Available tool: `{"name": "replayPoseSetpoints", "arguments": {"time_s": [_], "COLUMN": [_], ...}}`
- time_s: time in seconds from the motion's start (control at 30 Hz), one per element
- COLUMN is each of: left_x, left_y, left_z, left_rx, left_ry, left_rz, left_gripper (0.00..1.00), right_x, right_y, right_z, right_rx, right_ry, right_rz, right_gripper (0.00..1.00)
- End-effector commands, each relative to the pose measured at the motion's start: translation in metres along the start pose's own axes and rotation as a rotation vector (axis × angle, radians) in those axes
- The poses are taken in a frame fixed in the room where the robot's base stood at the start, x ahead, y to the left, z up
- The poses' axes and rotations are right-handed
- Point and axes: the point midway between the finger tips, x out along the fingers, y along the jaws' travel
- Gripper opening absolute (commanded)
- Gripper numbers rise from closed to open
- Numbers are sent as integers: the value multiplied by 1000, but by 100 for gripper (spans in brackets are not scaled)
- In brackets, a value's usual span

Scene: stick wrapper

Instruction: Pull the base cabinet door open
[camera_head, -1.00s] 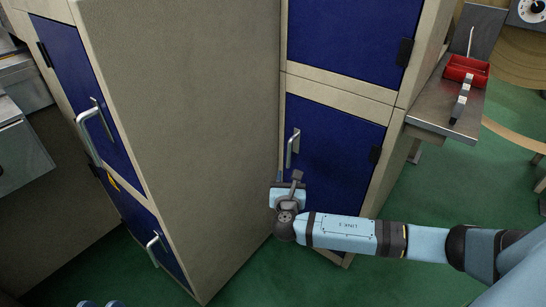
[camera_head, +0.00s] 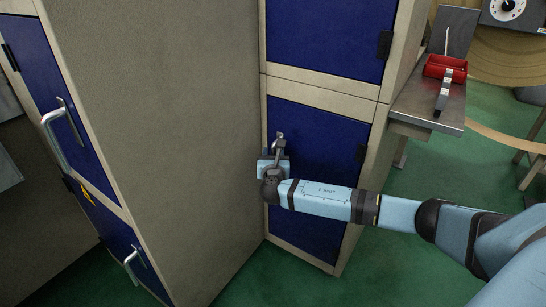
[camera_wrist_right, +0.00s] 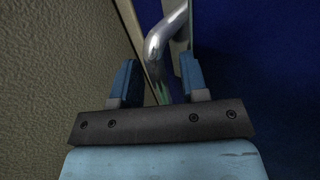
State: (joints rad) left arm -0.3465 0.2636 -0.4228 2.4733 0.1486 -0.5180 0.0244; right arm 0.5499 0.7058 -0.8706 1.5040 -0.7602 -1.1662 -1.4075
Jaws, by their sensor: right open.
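The lower blue cabinet door (camera_head: 330,137) is shut, in the right-hand cabinet front in the head view. My right gripper (camera_head: 280,144) is in front of its left side, at the handle, and hides most of it. In the right wrist view, the silver bent handle (camera_wrist_right: 165,42) comes down from the top and reaches between the two open fingers of my right gripper (camera_wrist_right: 161,82). The fingers stand one on each side of the bar; I cannot tell whether either touches it. My left gripper is not in view.
A tall beige cabinet side (camera_head: 160,130) stands close left of the gripper. Another cabinet with blue doors (camera_head: 65,95) and silver handles is at the left. A metal bench (camera_head: 425,105) with a red tray (camera_head: 446,68) stands at the right. Green floor (camera_head: 410,265) is clear in front.

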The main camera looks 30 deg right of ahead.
Motion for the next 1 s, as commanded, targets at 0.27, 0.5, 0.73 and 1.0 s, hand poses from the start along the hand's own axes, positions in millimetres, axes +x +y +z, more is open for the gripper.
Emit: {"name": "replayPoseSetpoints", "arguments": {"time_s": [0.27,0.5,0.73,1.0], "left_x": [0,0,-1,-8], "left_y": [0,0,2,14], "left_z": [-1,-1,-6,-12], "left_rx": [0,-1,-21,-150], "left_ry": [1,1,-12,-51], "left_rz": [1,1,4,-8], "left_gripper": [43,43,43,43], "right_x": [0,0,-10,-51], "right_y": [0,0,4,16], "right_z": [0,0,2,4], "right_rx": [0,0,-1,-3], "right_ry": [0,0,3,9], "right_rz": [0,1,37,195], "right_gripper": [13,0,0,0]}}
